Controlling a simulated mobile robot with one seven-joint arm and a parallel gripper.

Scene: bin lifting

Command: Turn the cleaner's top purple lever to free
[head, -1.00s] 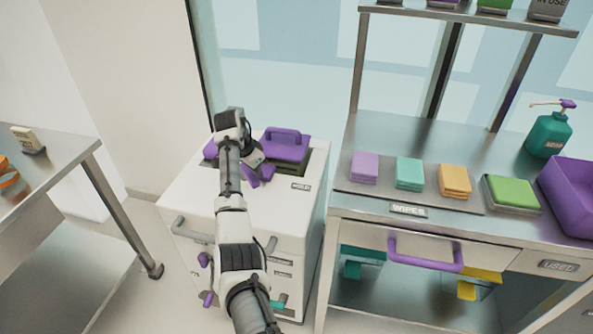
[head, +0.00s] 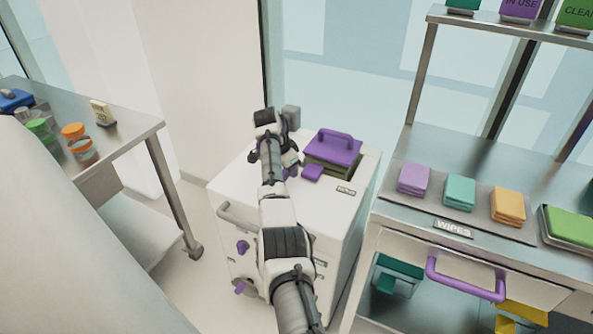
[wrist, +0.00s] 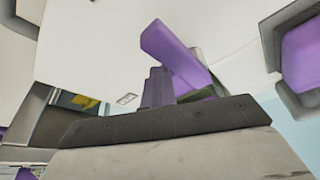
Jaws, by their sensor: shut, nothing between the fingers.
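The cleaner (head: 232,185) is a white cabinet with a purple handled lid (head: 333,146) on top. A small purple block (head: 312,172), which looks like part of the top lever, sits in front of the lid. My gripper (head: 290,162) points down beside it on the left, shut and empty. More purple shows just behind the gripper, partly hidden. In the wrist view a purple bar (wrist: 172,52) lies close beyond the slim, darker shape of my shut fingers (wrist: 157,88). I cannot tell whether they touch.
Purple knobs (head: 242,247) and a grey rail (head: 238,220) are on the cleaner's front. A steel bench with wipes (head: 460,192) and a purple-handled drawer (head: 465,284) stands close on the right. Another steel table (head: 130,130) stands left, with floor between.

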